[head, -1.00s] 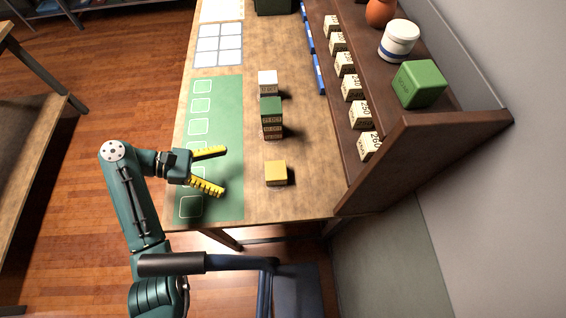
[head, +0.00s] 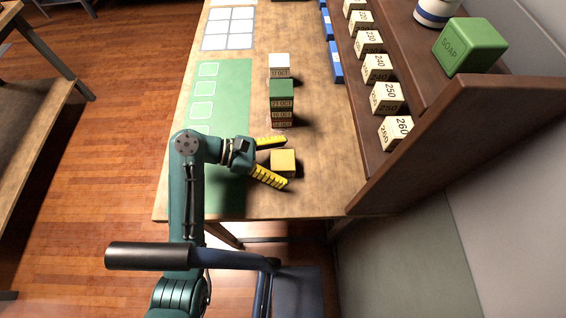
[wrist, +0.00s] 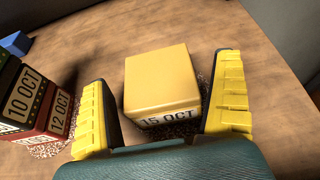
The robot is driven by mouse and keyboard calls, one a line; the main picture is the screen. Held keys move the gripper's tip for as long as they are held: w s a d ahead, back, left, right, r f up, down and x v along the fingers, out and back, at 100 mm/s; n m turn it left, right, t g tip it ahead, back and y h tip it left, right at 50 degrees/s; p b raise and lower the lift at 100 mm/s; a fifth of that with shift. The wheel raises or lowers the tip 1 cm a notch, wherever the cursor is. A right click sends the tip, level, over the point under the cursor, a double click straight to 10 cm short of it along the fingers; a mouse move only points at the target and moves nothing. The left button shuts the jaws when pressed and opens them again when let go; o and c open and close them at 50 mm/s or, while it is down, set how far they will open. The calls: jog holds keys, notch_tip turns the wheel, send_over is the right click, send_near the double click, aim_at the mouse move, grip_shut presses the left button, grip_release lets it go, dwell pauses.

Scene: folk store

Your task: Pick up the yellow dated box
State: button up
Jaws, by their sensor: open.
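The yellow dated box (head: 284,162) stands on the wooden table near its front edge. In the wrist view the yellow box (wrist: 162,82) shows a plain top and a side label reading "15 OCT". My gripper (head: 279,160) is open, with yellow ridged fingers on either side of the box. In the wrist view the fingers of my gripper (wrist: 166,108) stand left and right of the box, with a gap on each side. The box's near lower side is partly hidden by my gripper.
A stack of dated boxes with a green top (head: 281,88) stands just behind the yellow box, close to the far finger. A white-topped box (head: 279,64) is beyond it. A green mat (head: 236,85) lies left; a wooden shelf (head: 425,150) stands right.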

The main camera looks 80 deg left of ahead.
jog(key=shift+w+d+f, duration=0.2)
jog(key=shift+w+f, duration=0.1)
jog(key=shift+w, duration=0.3)
jog(key=shift+c, duration=0.2)
jog(key=shift+s, duration=0.1)
jog(key=c, duration=1.3)
jog(key=shift+r, duration=0.1)
